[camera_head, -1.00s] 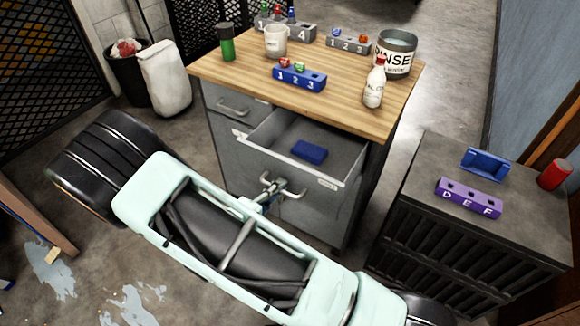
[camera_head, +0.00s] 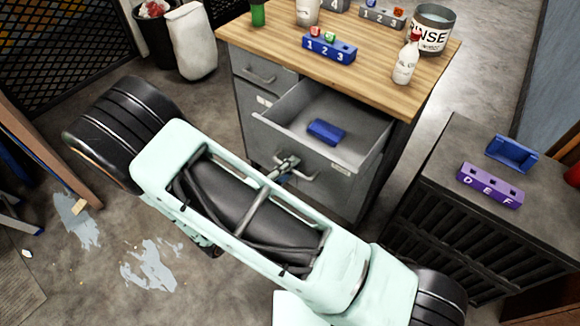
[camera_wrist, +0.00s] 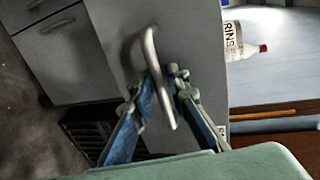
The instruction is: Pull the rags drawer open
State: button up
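The open drawer (camera_head: 290,138) is a grey one in the cabinet below the wooden worktop. A blue block-like item (camera_head: 326,132) lies inside it. A small label (camera_head: 341,168) on its front is too small to read. The drawer's curved metal handle (camera_head: 308,178) also shows in the wrist view (camera_wrist: 150,50), running down between my fingers. In the head view, my gripper (camera_head: 288,168) is at the drawer front, partly hidden by my arm.
A shut drawer (camera_head: 262,72) is at the upper left of the cabinet. The worktop (camera_head: 370,75) holds a blue numbered block (camera_head: 328,47), a white bottle (camera_head: 406,62) and a rinse bucket (camera_head: 432,30). A dark cabinet (camera_head: 440,150) with a purple block (camera_head: 490,185) stands at right.

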jog(key=v, duration=1.2)
dwell(0.3)
